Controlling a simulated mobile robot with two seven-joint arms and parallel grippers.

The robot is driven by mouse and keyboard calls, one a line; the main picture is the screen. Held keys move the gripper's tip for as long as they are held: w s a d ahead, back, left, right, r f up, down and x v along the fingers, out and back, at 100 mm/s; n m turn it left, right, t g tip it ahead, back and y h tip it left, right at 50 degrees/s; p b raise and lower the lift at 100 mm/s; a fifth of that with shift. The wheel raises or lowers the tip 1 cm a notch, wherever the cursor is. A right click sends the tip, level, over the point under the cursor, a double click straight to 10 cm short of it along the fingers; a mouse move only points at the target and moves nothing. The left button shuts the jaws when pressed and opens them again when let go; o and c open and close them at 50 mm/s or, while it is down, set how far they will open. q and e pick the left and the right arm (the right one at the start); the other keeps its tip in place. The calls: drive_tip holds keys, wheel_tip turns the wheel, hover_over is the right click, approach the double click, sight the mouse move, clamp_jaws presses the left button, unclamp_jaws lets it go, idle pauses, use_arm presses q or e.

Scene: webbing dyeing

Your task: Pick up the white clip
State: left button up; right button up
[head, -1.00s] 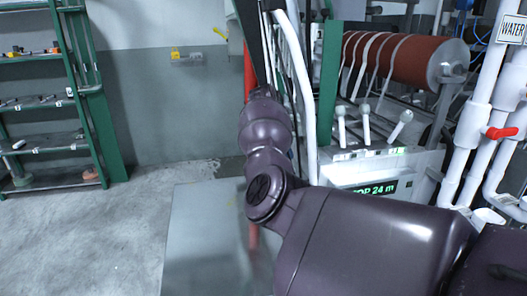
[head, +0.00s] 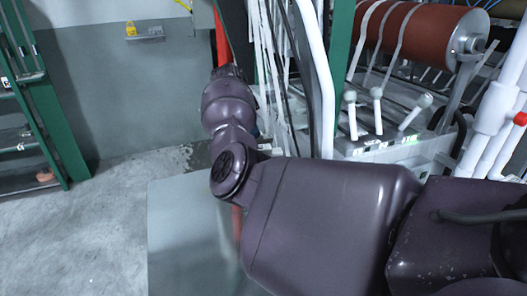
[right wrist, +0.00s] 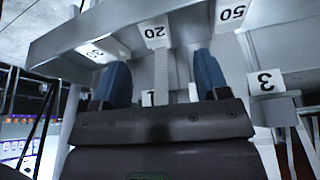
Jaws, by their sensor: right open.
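In the right wrist view my right gripper (right wrist: 162,80) is open, with its two blue fingers apart. A pale webbing strap runs down between the fingers, and a white piece marked 1 (right wrist: 148,98) shows low between them, partly hidden by the gripper body. Another white piece marked 3 (right wrist: 267,83) sits on a strap to the right, outside the fingers. I cannot tell for sure which white piece is the clip. In the head view my right arm reaches to the hanging straps (head: 268,60), and its gripper is hidden. My left gripper is not in view.
A grey bar (right wrist: 110,22) with white tags marked 20 (right wrist: 155,32) and 50 (right wrist: 231,12) crosses above the fingers. In the head view a red-brown roller (head: 425,35), white-knobbed levers (head: 376,93) and a green post (head: 342,30) stand close to the right.

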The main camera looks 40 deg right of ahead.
sight(262, 147)
drive_tip(key=x, duration=0.3)
drive_tip(key=shift+f, duration=0.1)
drive_tip(key=x, duration=0.4)
drive_tip(key=shift+s+d, duration=0.1)
drive_tip(key=shift+s, duration=0.3)
drive_tip(key=shift+d+f, duration=0.15)
drive_tip(key=shift+f, duration=0.35)
drive_tip(key=shift+r, duration=0.1)
drive_tip(key=c, duration=1.1)
